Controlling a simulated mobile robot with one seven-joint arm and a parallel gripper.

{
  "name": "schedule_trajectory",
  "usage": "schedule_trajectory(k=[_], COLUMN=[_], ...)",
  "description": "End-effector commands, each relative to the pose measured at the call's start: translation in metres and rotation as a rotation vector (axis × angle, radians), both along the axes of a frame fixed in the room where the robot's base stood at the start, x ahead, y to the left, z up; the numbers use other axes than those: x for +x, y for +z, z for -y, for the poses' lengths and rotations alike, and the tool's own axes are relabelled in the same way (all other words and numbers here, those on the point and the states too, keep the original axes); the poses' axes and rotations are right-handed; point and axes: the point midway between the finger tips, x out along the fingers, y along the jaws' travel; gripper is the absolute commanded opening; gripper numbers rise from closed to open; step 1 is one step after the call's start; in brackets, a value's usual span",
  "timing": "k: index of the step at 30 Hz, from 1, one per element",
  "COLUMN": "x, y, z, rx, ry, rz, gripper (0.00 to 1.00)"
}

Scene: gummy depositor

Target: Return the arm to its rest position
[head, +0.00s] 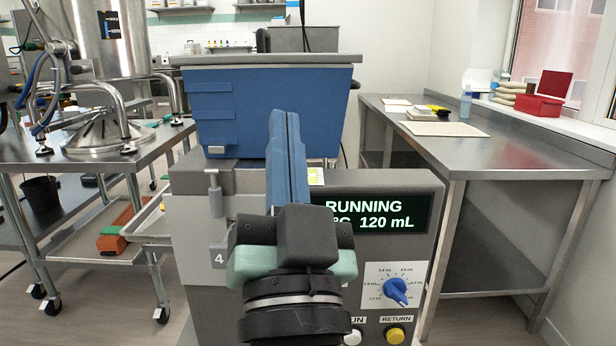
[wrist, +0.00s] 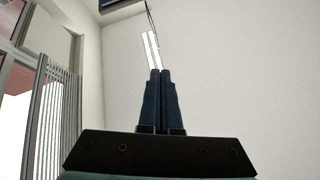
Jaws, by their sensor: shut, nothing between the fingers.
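My gripper (head: 284,115) stands raised in the middle of the head view, its blue fingers pointing up and pressed together with nothing between them. It is in front of the gummy depositor (head: 190,230), a grey machine with a blue hopper (head: 230,112) on top. My gripper and wrist hide part of the machine's front and part of its display (head: 385,216), which reads RUNNING and 120 mL.
A blue dial (head: 395,291), a white button (head: 352,337) and a yellow RETURN button (head: 394,334) are on the machine's front. A steel table (head: 500,160) stands at the right by the window. A steel cart (head: 80,160) with a metal vessel (head: 112,40) stands at the left.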

Motion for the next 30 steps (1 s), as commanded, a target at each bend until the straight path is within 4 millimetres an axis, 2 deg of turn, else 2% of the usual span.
schedule_trajectory(k=[1, 3, 7, 9, 17, 27, 30], x=[-0.017, -0.039, -0.083, -0.076, -0.075, -0.074, -0.074], y=[0.031, 0.061, 0.11, 0.132, 0.199, 0.305, 0.33], z=[0.004, 0.009, 0.022, 0.021, 0.02, 0.019, 0.019], rx=[-0.057, -0.129, -0.235, -0.234, -0.23, -0.23, -0.229], ry=[-0.062, -0.152, -0.326, -0.315, -0.309, -0.306, -0.304], rz=[0.06, 0.121, 0.221, 0.201, 0.2, 0.198, 0.199], gripper=[0.0, 0.0, 0.0, 0.0, 0.0, 0.0, 0.0])
